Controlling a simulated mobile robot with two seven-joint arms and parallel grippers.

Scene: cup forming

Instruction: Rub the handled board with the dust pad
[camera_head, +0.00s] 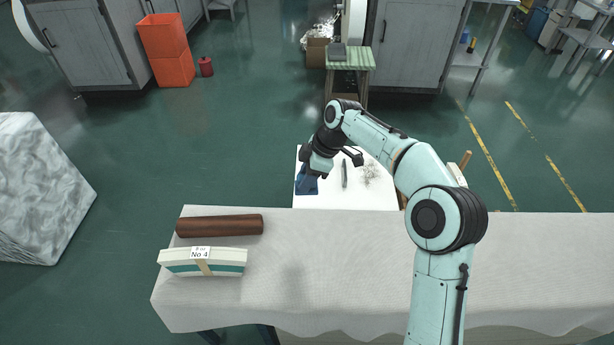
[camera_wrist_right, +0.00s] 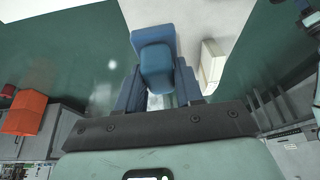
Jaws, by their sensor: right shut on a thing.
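A blue dust pad (camera_head: 307,184) is at the left edge of a flat white board-like surface (camera_head: 375,196) beyond the table. This surface bears a dark upright bar (camera_head: 344,174), which may be a handle, and a grey smudge (camera_head: 370,173). My right gripper (camera_head: 314,172) is shut on the pad, over the left part of the surface. In the right wrist view, the blue pad (camera_wrist_right: 155,68) sits between the fingertips. I cannot tell whether the pad touches the surface. My left gripper is out of view.
The cloth-covered table (camera_head: 330,270) holds a brown roll (camera_head: 220,225) and a labelled box (camera_head: 203,262). Red crates (camera_head: 165,50) and a green-topped stand (camera_head: 350,58) are further back.

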